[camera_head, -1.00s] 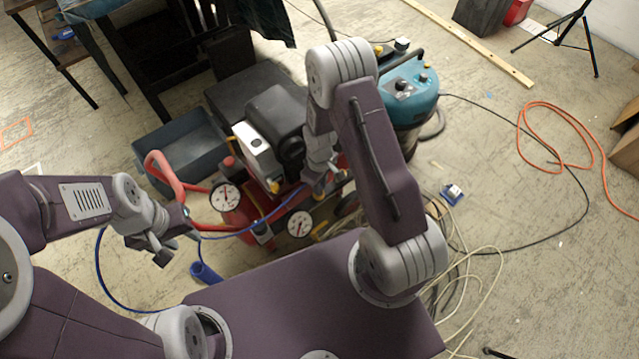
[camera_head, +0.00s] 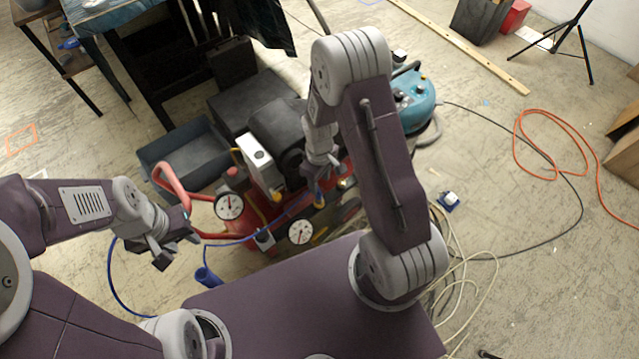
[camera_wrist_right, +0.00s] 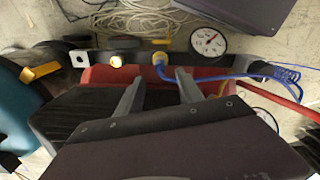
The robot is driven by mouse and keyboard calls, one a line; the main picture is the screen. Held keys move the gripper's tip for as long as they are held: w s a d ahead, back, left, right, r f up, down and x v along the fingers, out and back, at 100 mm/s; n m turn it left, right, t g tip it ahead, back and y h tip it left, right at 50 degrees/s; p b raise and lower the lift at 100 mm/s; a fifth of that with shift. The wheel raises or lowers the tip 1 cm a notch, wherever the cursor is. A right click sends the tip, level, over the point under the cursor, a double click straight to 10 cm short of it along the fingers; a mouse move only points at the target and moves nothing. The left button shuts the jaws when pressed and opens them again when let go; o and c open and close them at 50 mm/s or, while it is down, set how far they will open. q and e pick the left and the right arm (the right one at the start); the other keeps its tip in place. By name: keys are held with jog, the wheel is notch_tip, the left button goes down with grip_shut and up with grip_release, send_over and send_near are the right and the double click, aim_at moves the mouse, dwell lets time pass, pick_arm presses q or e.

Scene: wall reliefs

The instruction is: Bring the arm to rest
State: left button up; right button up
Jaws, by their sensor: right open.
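My right arm (camera_head: 385,165) is raised and bent in the middle of the head view. Its gripper (camera_head: 318,190) hangs below the raised elbow, over the red compressor (camera_head: 268,205). In the right wrist view the two fingers of the right gripper (camera_wrist_right: 157,88) stand apart with nothing between them, above the red compressor and a brass fitting with a blue hose. My left arm (camera_head: 85,205) reaches in from the left. Its gripper (camera_head: 178,248) is beside the red handle; its jaw gap is too small to make out.
A grey bin (camera_head: 185,155) and a dark table (camera_head: 150,60) stand behind. A teal compressor (camera_head: 412,98) is partly hidden by my right arm. Pale hoses (camera_head: 470,290) and an orange hose (camera_head: 520,150) lie on the floor at right.

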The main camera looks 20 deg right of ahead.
jog(key=shift+r, duration=0.1)
dwell(0.7)
notch_tip(320, 180, up, 11)
jog(key=w+t, duration=0.1)
jog(key=t, duration=0.1)
jog(key=s+r+m, duration=0.3)
jog(key=s+m, duration=0.3)
jog(key=s, duration=0.6)
notch_tip(320, 180, up, 24)
jog(key=p, duration=2.4)
jog(key=shift+w+a+r+g+p, duration=0.25)
jog(key=shift+w+a+g+p, duration=0.05)
jog(key=shift+w+a+g, duration=0.15)
